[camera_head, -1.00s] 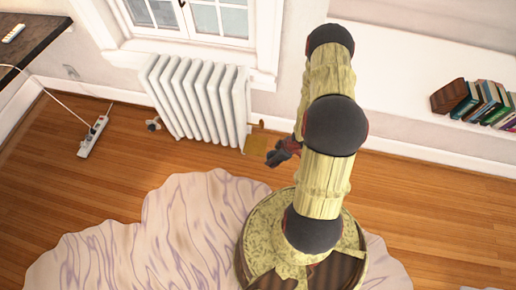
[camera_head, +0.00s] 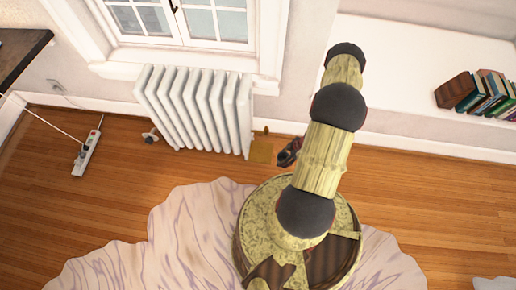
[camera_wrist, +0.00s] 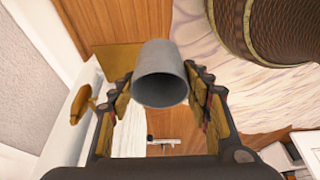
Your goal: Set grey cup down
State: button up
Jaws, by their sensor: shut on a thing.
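The grey cup (camera_wrist: 161,77) shows in the wrist view between the two fingers of my gripper (camera_wrist: 165,100). Its open rim faces the wrist camera and its narrower end points away. My gripper is shut on the cup, with a finger on either side. In the head view my gripper (camera_head: 287,153) is partly hidden behind my arm, near the right end of the radiator. The cup cannot be made out in that view.
A white radiator (camera_head: 195,108) stands under the window, with a small gold-coloured piece (camera_head: 261,147) beside it. A low white ledge (camera_head: 415,75) on the right holds several books (camera_head: 485,93) and has bare space. A power strip (camera_head: 88,153) lies on the wooden floor. A pale rug (camera_head: 180,235) lies around my base.

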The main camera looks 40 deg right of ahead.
jog(key=w+f+b, duration=0.2)
jog(key=w+f, duration=0.1)
jog(key=w, duration=0.1)
jog(key=w+f+b, duration=0.2)
jog(key=w+f, duration=0.1)
jog(key=w, duration=0.2)
jog(key=w+f+b, duration=0.2)
jog(key=w+f, duration=0.1)
jog(key=w, duration=0.2)
jog(key=shift+a+f, duration=0.25)
jog(key=shift+f, duration=0.1)
jog(key=shift+f+b, duration=0.8)
jog(key=shift+f, duration=0.75)
jog(key=shift+f, duration=0.1)
jog(key=o, duration=1.1)
jog(key=shift+o, duration=0.4)
